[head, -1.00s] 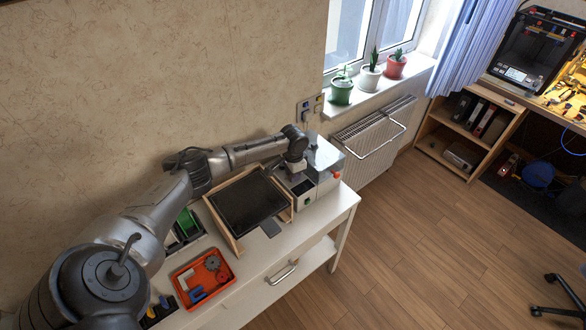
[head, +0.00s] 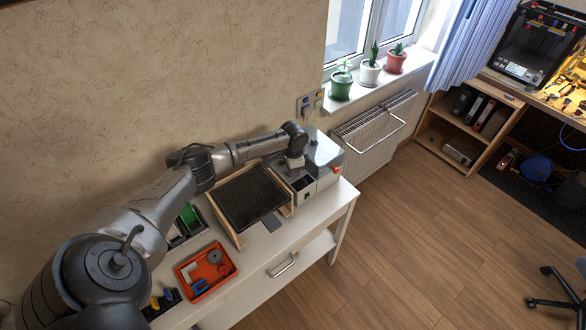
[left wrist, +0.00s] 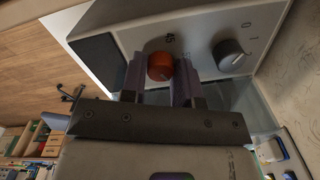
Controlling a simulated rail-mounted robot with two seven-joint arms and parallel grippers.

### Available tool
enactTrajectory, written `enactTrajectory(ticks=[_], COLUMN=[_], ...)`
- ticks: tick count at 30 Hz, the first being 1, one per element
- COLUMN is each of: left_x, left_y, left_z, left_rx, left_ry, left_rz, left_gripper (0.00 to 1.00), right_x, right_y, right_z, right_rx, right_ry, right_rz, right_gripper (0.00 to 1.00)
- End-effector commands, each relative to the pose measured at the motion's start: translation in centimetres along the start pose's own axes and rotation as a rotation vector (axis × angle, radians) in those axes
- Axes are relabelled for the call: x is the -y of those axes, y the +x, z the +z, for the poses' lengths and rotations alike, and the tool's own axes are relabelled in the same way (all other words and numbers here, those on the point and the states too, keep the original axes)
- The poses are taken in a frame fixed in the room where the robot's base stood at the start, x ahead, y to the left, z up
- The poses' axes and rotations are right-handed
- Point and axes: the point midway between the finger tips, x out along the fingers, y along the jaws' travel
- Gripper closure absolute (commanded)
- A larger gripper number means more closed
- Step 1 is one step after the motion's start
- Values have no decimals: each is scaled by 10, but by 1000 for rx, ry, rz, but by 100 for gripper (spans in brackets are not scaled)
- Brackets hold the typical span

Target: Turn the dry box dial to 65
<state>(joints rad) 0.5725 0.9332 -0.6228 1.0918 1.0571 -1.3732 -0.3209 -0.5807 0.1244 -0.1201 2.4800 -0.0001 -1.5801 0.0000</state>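The dry box (head: 303,183) stands at the right end of the white table in the head view. In the left wrist view its pale panel (left wrist: 195,28) carries an orange-red dial (left wrist: 160,66) with small dark markings above it, too small to read surely. My left gripper (head: 296,162) is at the top of the box in the head view and hides the dial there. In the left wrist view its two fingers (left wrist: 160,82) lie on either side of the dial, with no clear gap. My right gripper is not in view.
A grey switch knob (left wrist: 230,56) marked 0 and 1 sits right of the dial, and a dark display (left wrist: 97,60) to the left. A black tray in a wooden frame (head: 252,198) and an orange bin (head: 206,270) lie on the table (head: 255,248). A radiator (head: 372,135) is beyond.

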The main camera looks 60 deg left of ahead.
Motion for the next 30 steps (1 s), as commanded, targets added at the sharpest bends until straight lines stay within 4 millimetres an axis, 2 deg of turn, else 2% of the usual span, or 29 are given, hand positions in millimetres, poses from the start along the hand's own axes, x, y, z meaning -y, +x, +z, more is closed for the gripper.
enactTrajectory(ticks=[3, 10, 14, 30], left_x=[0, 0, 1, 0], left_y=[0, -2, -12, -110], left_z=[0, 0, 0, 0], left_rx=[-1, 0, 0, -3], left_ry=[0, -1, -2, -1], left_rz=[0, 0, -1, -2], left_gripper=[62, 62, 62, 62], right_x=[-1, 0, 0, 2], right_y=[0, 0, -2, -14], right_z=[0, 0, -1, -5], right_rx=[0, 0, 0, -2], right_ry=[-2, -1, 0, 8], right_rz=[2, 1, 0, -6], right_gripper=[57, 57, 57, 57])
